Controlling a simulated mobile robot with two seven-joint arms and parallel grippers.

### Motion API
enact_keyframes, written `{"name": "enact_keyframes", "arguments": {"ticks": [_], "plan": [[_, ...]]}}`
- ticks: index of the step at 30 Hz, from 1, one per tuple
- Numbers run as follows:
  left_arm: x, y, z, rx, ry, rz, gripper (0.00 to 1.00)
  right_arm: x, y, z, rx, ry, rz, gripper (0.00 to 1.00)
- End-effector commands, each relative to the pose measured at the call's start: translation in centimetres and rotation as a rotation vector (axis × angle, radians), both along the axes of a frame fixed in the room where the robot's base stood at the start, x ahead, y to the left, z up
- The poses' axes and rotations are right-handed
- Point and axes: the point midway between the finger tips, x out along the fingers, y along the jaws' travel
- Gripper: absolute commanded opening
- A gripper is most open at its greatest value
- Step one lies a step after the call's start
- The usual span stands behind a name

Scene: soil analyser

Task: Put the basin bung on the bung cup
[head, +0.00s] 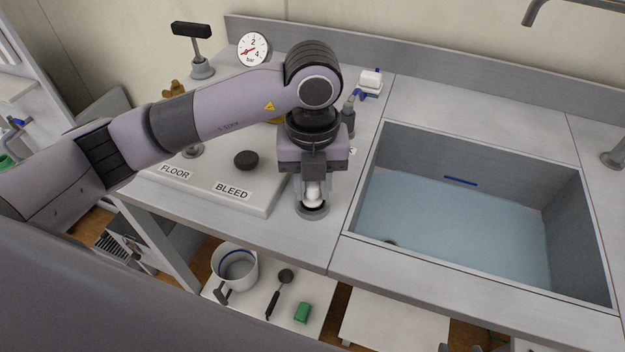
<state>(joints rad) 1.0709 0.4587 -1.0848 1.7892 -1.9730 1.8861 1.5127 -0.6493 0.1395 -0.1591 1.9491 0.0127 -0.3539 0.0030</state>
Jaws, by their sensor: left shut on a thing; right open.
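My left gripper (312,198) points down at the front of the worktop, left of the basin. It is shut on a pale, rounded piece, which looks like the basin bung (313,188). The bung is upright between the fingers, which hide its sides. Directly under it is a dark grey round holder, which looks like the bung cup (313,213). The bung's lower end is at the cup's mouth; I cannot tell whether it rests in it. My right gripper is not in view.
The basin (580,240) at right holds bluish water, with a dark spot at its near-left bottom. A panel labelled FLOOR and BLEED (240,207) with a black knob (246,160) is left of the gripper.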

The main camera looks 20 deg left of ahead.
Motion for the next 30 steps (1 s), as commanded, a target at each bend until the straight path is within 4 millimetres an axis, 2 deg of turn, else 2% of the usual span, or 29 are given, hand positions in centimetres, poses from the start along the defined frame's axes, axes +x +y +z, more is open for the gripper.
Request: {"name": "enact_keyframes", "arguments": {"ticks": [6,7,9,17,22,26,30], "plan": [[0.0,0.0,-0.5,0.0,0.0,0.001,0.0,0.0,0.0,-0.5,0.0,0.0,0.0,0.55],[0.0,0.0,-0.3,0.0,0.0,0.001,0.39,0.0,0.0,-0.4,0.0,0.0,0.0,0.55],[0.0,0.0,-0.3,0.0,0.001,0.001,0.54,0.0,0.0,-0.3,0.0,0.0,0.0,0.55],[0.0,0.0,-0.2,0.0,0.001,0.001,0.54,0.0,0.0,-0.3,0.0,0.0,0.0,0.55],[0.1,0.0,0.7,-0.001,-0.001,0.001,0.54,0.0,0.0,0.0,0.0,-0.001,0.0,0.55],[0.1,0.0,3.1,-0.001,-0.005,-0.001,0.54,0.0,0.0,-0.3,0.0,-0.001,0.0,0.55],[0.1,0.0,6.5,0.0,-0.005,0.0,0.54,0.0,0.0,-0.5,0.0,-0.001,0.0,0.55]]}}
